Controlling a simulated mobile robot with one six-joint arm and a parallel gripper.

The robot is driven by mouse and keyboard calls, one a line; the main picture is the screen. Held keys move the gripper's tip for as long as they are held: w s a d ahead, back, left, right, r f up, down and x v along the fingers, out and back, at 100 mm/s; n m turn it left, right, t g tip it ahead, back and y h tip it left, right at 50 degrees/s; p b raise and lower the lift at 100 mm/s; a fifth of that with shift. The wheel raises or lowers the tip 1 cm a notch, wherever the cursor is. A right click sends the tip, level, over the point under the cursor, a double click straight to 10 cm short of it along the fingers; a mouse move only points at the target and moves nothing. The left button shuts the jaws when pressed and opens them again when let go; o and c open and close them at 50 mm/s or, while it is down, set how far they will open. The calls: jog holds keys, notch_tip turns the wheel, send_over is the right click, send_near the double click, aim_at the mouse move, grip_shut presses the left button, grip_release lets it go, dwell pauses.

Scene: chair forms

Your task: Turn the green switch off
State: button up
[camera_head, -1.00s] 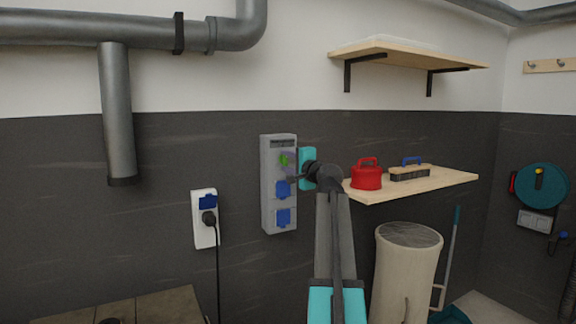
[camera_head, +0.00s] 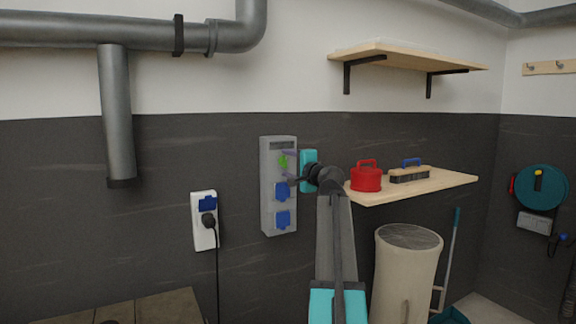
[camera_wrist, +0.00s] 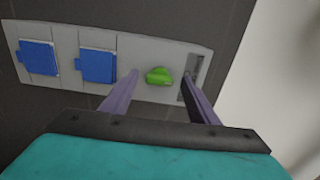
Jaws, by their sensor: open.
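The green switch (camera_head: 283,161) is on the upper part of a grey wall-mounted box (camera_head: 265,205). In the wrist view the green switch (camera_wrist: 159,76) is a knob with a raised ridge. My gripper (camera_head: 288,164) is at the box. In the wrist view my gripper (camera_wrist: 160,74) is open, with one purple finger on each side of the switch. Both fingers are apart from it in the picture; whether they reach its depth I cannot tell.
Two blue socket covers (camera_wrist: 97,66) sit on the same box. A white socket (camera_head: 203,230) with a black plug is to the left. A wooden shelf (camera_head: 440,184) with a red container (camera_head: 366,178) and a brush (camera_head: 410,172) is close on the right of my arm.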

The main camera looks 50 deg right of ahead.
jog(key=v, duration=1.3)
jog(key=shift+b, duration=0.3)
jog(key=shift+s, duration=0.1)
